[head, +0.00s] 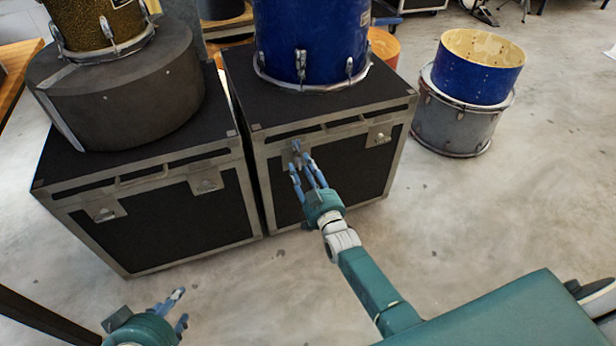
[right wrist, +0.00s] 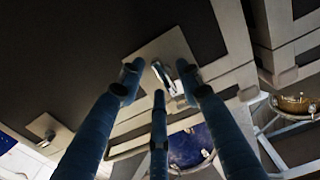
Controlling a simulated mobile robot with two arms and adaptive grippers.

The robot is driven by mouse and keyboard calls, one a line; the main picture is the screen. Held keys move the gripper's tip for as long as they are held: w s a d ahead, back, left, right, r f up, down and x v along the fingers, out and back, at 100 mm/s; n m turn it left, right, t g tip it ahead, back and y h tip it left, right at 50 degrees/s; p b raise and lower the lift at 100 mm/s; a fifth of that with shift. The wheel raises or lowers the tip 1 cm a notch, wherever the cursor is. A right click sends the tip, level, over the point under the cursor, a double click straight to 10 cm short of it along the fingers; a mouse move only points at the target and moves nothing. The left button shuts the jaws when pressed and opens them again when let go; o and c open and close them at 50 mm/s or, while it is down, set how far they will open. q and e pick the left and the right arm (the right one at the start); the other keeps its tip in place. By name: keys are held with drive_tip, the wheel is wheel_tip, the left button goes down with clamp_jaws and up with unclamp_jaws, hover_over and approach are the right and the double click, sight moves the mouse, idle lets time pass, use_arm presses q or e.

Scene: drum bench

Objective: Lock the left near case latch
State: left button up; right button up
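The right-hand black case (head: 330,175) has a silver latch plate (head: 296,152) at the front left, partly hidden by my right gripper (head: 300,165). In the right wrist view the latch (right wrist: 165,76) lies between the spread fingertips of my right gripper (right wrist: 160,80). These fingers look open; I cannot tell whether they touch the latch. The same case has a second latch (head: 379,136) at the front right; it also shows in the right wrist view (right wrist: 47,127). My left gripper (head: 179,308) is open and empty at the bottom left, away from the cases.
A left-hand black case (head: 165,228), with two front latches, stands beside the right one. A dark round drum case (head: 120,95) rests on it; a blue drum (head: 310,40) rests on the right case. Stacked drums (head: 460,120) stand at the right. The floor in front is clear.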

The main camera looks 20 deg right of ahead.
drive_tip(key=s, duration=1.1)
drive_tip(key=shift+s+d, duration=0.25)
drive_tip(key=shift+s, duration=0.1)
